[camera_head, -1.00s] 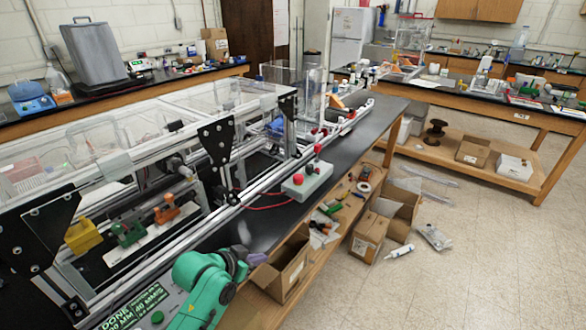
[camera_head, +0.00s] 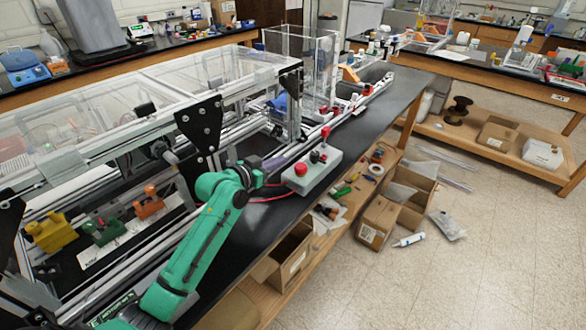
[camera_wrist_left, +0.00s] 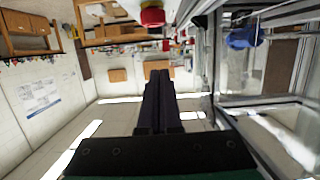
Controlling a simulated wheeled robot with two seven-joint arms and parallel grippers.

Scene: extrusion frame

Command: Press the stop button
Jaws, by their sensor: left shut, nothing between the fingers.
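The red stop button (camera_head: 300,169) sits on a light grey control box (camera_head: 318,174) at the edge of the black bench. In the left wrist view, the shut dark fingers (camera_wrist_left: 159,74) point into the room. A red round knob (camera_wrist_left: 152,16) shows above them at the top edge, probably the button. My right gripper is not in view.
The extrusion frame (camera_head: 205,125) with clear panels stands left of the box. A red cable (camera_head: 262,199) runs along the bench by my arm. Cardboard boxes (camera_head: 379,222) lie below on the right. The black bench top (camera_head: 378,122) beyond the box is mostly clear.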

